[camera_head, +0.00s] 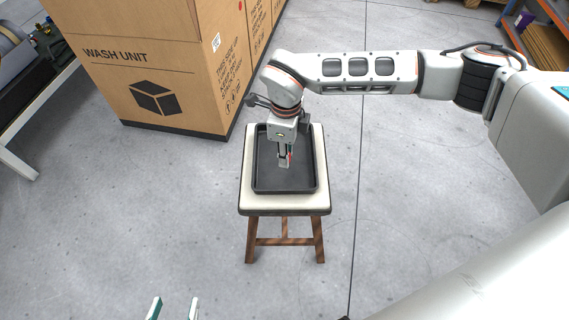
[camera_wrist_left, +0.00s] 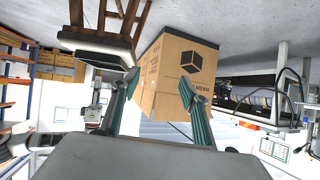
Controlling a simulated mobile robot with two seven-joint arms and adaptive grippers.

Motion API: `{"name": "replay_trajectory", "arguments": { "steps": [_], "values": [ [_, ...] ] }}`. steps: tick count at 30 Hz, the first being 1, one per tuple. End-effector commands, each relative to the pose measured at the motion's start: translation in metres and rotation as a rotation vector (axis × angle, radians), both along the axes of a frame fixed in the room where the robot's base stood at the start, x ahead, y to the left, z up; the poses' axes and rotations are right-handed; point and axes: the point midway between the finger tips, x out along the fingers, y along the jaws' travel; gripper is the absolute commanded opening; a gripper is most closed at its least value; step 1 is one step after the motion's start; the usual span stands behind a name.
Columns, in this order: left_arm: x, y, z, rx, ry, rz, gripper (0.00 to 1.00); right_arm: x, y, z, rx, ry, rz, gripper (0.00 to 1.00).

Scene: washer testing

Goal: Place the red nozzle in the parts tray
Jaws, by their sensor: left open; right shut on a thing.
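The parts tray (camera_head: 265,183) is a black, shallow, rectangular tray on a small stool with a pale seat. My right gripper (camera_head: 285,164) points down over the middle of the tray. It is shut on the red nozzle (camera_head: 290,150), of which only a small red part shows beside the fingers. I cannot tell whether the nozzle touches the tray floor. My left gripper (camera_head: 174,309) shows only its fingertips at the bottom edge of the head view. In the left wrist view its fingers (camera_wrist_left: 160,92) are apart with nothing between them.
The stool (camera_head: 285,209) stands alone on the grey floor. A large cardboard box marked WASH UNIT (camera_head: 150,80) stands close behind and left of it. A bench (camera_head: 40,100) is at the far left, and shelving (camera_head: 545,40) is at the top right. The floor in front is clear.

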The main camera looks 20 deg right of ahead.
Motion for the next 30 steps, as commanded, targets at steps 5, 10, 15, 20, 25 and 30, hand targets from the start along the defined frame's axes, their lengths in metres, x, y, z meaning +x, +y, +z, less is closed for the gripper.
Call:
{"name": "replay_trajectory", "arguments": {
  "steps": [5,10,15,20,25,30],
  "values": [
    [-0.005,-0.006,-0.006,-0.028,0.013,0.004,0.45,-0.004,0.000,-0.036,0.000,0.015,0.000,0.00],
    [0.005,-0.016,0.010,-0.074,-0.018,0.011,0.45,-0.003,0.000,-0.057,0.001,0.011,0.000,0.00],
    [0.013,-0.017,0.020,-0.081,-0.043,0.013,0.45,-0.001,0.000,-0.053,0.000,0.001,0.000,0.00],
    [0.011,-0.016,0.018,-0.078,-0.039,0.014,0.45,-0.001,0.000,-0.054,0.000,0.003,0.000,0.00],
    [0.009,-0.014,0.013,-0.071,-0.029,0.011,0.45,-0.001,0.000,-0.056,0.000,0.004,0.000,0.35],
    [0.008,-0.014,0.012,-0.070,-0.027,0.011,0.45,-0.001,0.000,-0.056,0.000,0.003,0.000,0.35]
  ]
}}
